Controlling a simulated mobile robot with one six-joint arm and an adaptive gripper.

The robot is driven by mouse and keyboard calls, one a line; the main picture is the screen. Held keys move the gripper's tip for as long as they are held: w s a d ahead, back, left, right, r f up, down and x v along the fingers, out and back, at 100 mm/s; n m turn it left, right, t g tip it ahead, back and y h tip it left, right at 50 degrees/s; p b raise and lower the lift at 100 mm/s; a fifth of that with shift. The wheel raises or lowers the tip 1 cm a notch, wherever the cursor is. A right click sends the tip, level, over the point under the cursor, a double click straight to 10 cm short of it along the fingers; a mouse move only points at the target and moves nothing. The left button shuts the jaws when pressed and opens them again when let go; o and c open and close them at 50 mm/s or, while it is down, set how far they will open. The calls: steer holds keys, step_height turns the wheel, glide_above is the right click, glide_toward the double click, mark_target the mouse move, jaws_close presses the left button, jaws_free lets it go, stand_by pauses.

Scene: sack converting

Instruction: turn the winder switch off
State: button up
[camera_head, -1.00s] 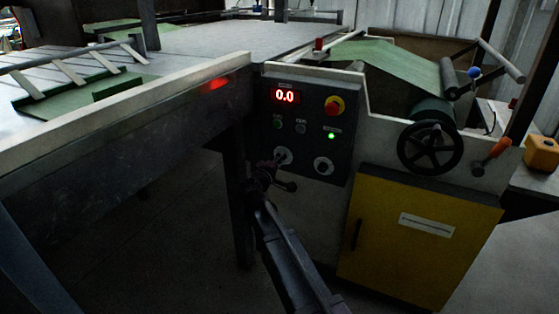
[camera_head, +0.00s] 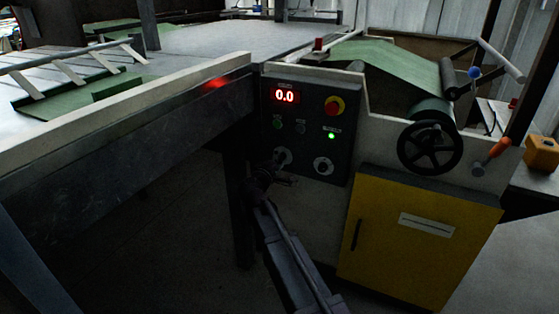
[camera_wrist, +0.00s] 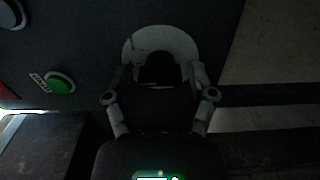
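The dark control panel (camera_head: 305,150) carries two round white-plated switches low on its face, a left one (camera_head: 283,156) and a right one (camera_head: 323,166). Their labels are unreadable, so I cannot tell which is the winder switch. My gripper (camera_head: 275,174) is at the left switch and partly covers its lower edge. In the wrist view, a dark knob on a white round plate (camera_wrist: 163,38) lies ahead, between the spread fingertips of my gripper (camera_wrist: 159,80). The fingers look open, with a gap to the knob. The knob's pointing direction is too dark to read.
The panel has a red "0.0" display (camera_head: 285,96), a red-and-yellow stop button (camera_head: 334,106) and a lit green lamp (camera_head: 331,135). A green button (camera_wrist: 60,83) sits beside the plate. A handwheel (camera_head: 430,147) and a yellow cabinet door (camera_head: 415,240) are at right; a table edge (camera_head: 130,110) is at left.

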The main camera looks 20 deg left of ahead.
steer(key=shift+s, duration=0.25)
steer(key=s+a, duration=0.1)
steer(key=s, duration=1)
steer(key=shift+s, duration=0.35)
steer(key=shift+w+d, duration=0.1)
stand_by(0.4)
steer(key=w+d+f+m+g+h+p, duration=0.1)
steer(key=d+f+m+g+h, duration=0.15)
steer(key=d, duration=0.75)
steer(key=w+d+f+m+g+h+p, duration=0.1)
steer(key=d+f+m+g, duration=0.25)
steer(key=d, duration=0.75)
steer(key=w+d+f+m+g+h+p, duration=0.1)
steer(key=w+d+f+m+g, duration=0.2)
steer(key=d, duration=0.7)
steer(key=s+d+f+m+g+y+p, duration=0.35)
steer(key=s+d+m+g+y, duration=0.4)
steer(key=s+d, duration=0.95)
step_height(320, 180, up, 38)
steer(key=w+d+g+h+p, duration=0.1)
steer(key=w+p, duration=0.1)
steer(key=p, duration=3.5)
steer(key=shift+d+f+m, duration=0.25)
steer(key=shift+d+m, duration=0.1)
steer(key=shift+d, duration=0.05)
steer(key=shift+g, duration=0.25)
